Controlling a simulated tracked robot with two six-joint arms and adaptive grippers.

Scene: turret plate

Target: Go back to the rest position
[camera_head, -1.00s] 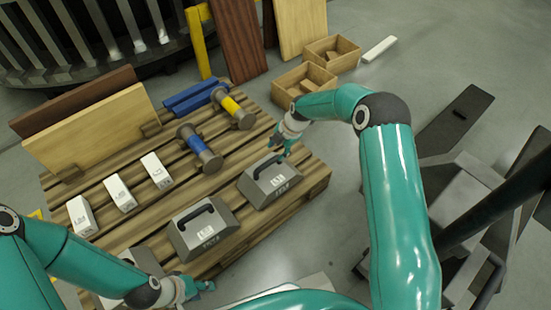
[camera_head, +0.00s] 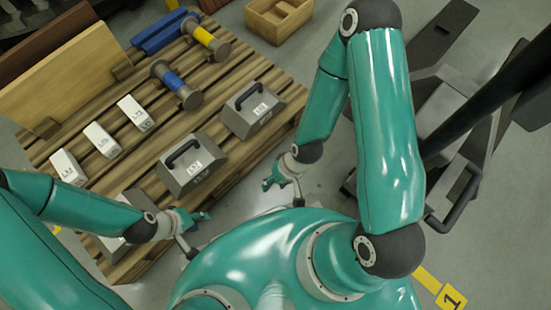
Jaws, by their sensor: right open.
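My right gripper (camera_head: 281,176) is open and empty. It hangs past the pallet's near right edge, close to my own body, apart from the weights. My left gripper (camera_head: 196,219) is at the pallet's near edge, in front of a grey weight (camera_head: 125,240) that my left arm partly hides. Its fingers are too small to tell whether they are open or shut. Two more grey weights with black handles, one in the middle (camera_head: 189,166) and one at the right (camera_head: 251,110), stand on the wooden pallet (camera_head: 222,75).
Several white blocks (camera_head: 102,140) stand in a row on the pallet. A blue-banded dumbbell (camera_head: 175,85), a yellow-banded dumbbell (camera_head: 206,41) and a blue bracket (camera_head: 160,35) lie behind. Boards (camera_head: 70,85) lean at the left. An open wooden box (camera_head: 279,18) stands on the floor beyond.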

